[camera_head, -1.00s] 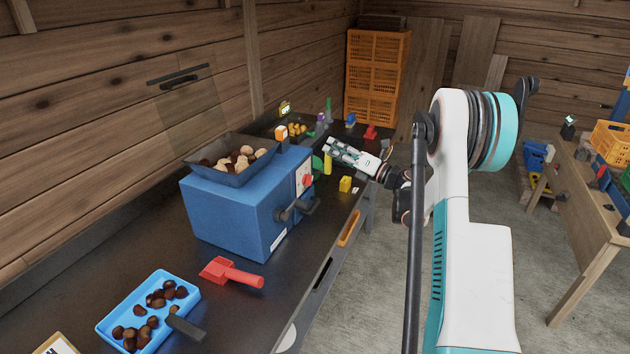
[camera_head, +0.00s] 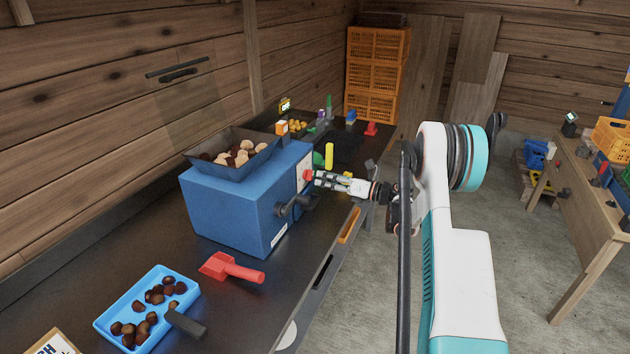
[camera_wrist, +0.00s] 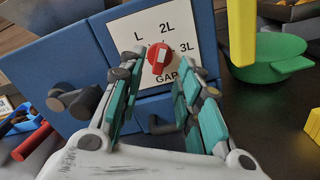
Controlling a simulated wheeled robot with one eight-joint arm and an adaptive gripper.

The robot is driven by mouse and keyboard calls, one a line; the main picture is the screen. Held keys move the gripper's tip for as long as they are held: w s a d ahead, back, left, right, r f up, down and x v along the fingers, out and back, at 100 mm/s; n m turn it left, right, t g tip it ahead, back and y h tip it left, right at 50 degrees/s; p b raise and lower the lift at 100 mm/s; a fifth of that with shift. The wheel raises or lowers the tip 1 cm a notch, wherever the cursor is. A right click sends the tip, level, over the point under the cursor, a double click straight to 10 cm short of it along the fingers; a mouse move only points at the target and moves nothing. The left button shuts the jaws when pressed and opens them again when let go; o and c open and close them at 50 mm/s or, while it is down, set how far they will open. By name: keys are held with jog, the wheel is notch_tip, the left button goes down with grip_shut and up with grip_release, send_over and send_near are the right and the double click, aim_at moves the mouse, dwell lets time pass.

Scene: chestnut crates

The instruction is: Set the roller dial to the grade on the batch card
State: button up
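The blue machine (camera_head: 225,210) stands on the dark bench. Its red roller dial (camera_head: 308,175) is on the side panel facing my gripper. In the wrist view the dial (camera_wrist: 160,57) sits on a white plate (camera_wrist: 124,32) marked L, 2L, 3L and GAP. The dial has a pale mark, but which grade it points to is unclear. My gripper (camera_head: 317,179) is open. In the wrist view its fingers (camera_wrist: 161,70) lie either side of the dial's line; contact cannot be told. The batch card (camera_head: 52,345) is cut off at the lower left; its grade cannot be read.
A black crank (camera_head: 294,206) sticks out of the machine below the dial. A green bowl (camera_wrist: 265,64) and a yellow upright object (camera_wrist: 242,30) are right of the dial in the wrist view. A red scoop (camera_head: 232,268) and blue chestnut tray (camera_head: 126,307) lie on the near bench.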

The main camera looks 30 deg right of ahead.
aim_at(309, 175)
jog(key=shift+b+x, duration=0.4)
jog(key=shift+x, duration=1.75)
grip_shut()
